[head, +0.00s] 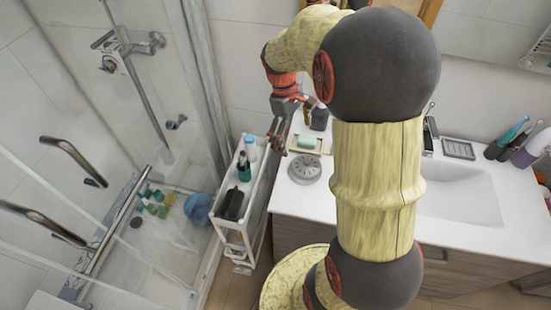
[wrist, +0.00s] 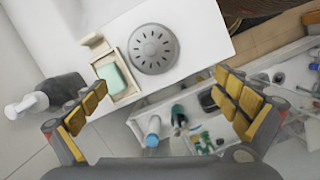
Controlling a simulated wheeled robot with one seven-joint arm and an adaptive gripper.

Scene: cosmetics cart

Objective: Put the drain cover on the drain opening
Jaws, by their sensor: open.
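The drain cover (head: 304,169) is a round grey disc with slots, lying flat on the white counter near its left end. It also shows whole in the wrist view (wrist: 153,48), slots up. My gripper (head: 280,136) is over the gap between cart and counter, up and left of the cover in the head view. In the wrist view my gripper (wrist: 160,84) has its yellow-padded fingers wide apart with nothing between them, and the cover lies beyond the fingertips. A dark round spot (head: 136,222) on the shower floor may be the drain opening; I cannot tell for sure.
A soap dish (wrist: 126,92) with green soap is beside the cover. A dark pump bottle (wrist: 60,90) stands close by. The narrow white cart (head: 233,222) holds several bottles. My arm hides part of the sink (head: 458,195). A glass panel borders the shower.

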